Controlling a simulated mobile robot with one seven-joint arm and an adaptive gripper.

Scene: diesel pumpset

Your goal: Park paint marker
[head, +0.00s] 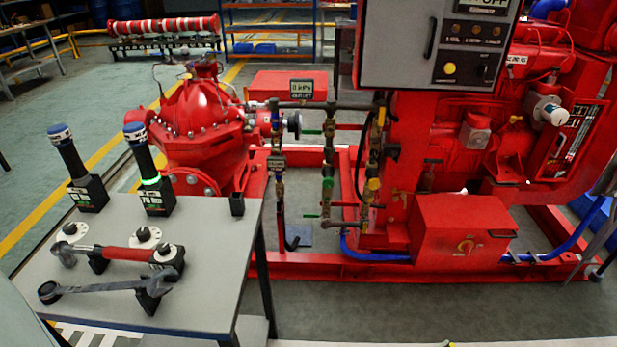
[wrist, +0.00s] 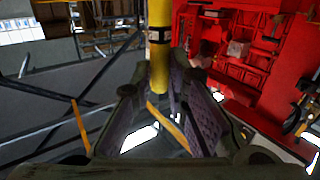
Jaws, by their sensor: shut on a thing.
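The yellow paint marker (wrist: 159,52) with a dark band stands lengthwise between the fingers in the wrist view. My gripper (wrist: 160,84) is shut on it. The marker's upper end runs out of the top of that picture. In the head view my gripper cannot be made out. A small yellow tip (head: 447,344) shows at the bottom edge there, too little to identify. A small black cup-like holder (head: 237,204) stands at the right edge of the grey table (head: 205,265). Its inside is not clearly visible.
Two black torque tools (head: 70,160) (head: 148,165) stand in bases at the table's back. A red-handled hammer (head: 115,253) and a wrench (head: 105,288) lie on supports in front. The red pumpset (head: 340,268) with control box (head: 437,45) fills the right. Floor in front is clear.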

